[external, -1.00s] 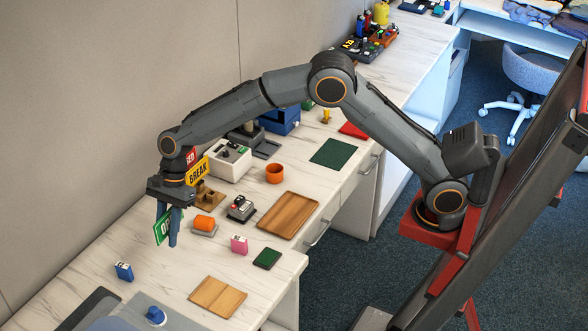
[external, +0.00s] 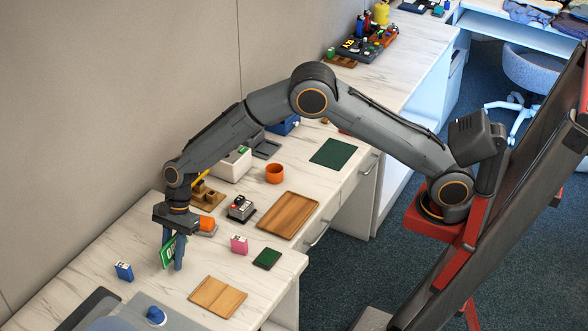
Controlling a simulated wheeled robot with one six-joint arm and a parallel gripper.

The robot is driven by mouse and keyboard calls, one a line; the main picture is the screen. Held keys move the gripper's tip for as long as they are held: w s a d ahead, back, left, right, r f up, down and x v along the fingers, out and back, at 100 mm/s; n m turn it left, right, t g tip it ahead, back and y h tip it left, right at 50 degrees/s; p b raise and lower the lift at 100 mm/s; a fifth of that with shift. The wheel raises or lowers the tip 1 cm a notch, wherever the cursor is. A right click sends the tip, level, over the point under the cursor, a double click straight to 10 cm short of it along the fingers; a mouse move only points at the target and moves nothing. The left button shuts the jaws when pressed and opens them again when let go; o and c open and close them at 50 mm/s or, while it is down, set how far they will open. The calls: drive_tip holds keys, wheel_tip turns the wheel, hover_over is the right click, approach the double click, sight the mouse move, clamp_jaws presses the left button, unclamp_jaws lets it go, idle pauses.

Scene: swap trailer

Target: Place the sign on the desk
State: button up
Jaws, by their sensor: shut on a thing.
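The sign is a small green plate with white lettering (external: 168,252). My gripper (external: 173,262) is shut on it, and its fingers point down over the near left part of the desk (external: 130,235). The sign is tilted, and one finger hides part of its lettering. Its lower edge is close to the white marbled desk top; I cannot tell whether it touches.
A blue box (external: 124,271) stands left of the sign and a pink box (external: 239,244) right of it. An orange roll (external: 207,224) is just behind my gripper. A wooden board (external: 217,296) lies in front. Bare desk lies between the blue box and the board.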

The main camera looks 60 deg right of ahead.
sight(174, 235)
drive_tip(key=shift+f, duration=0.25)
drive_tip(key=o, duration=1)
drive_tip(key=shift+b, duration=0.35)
drive_tip(key=b+v, duration=0.2)
drive_tip(key=v, duration=0.5)
drive_tip(key=shift+r, duration=0.25)
drive_tip(key=shift+c, duration=0.2)
drive_tip(key=shift+r, duration=0.25)
drive_tip(key=shift+c, duration=1.4)
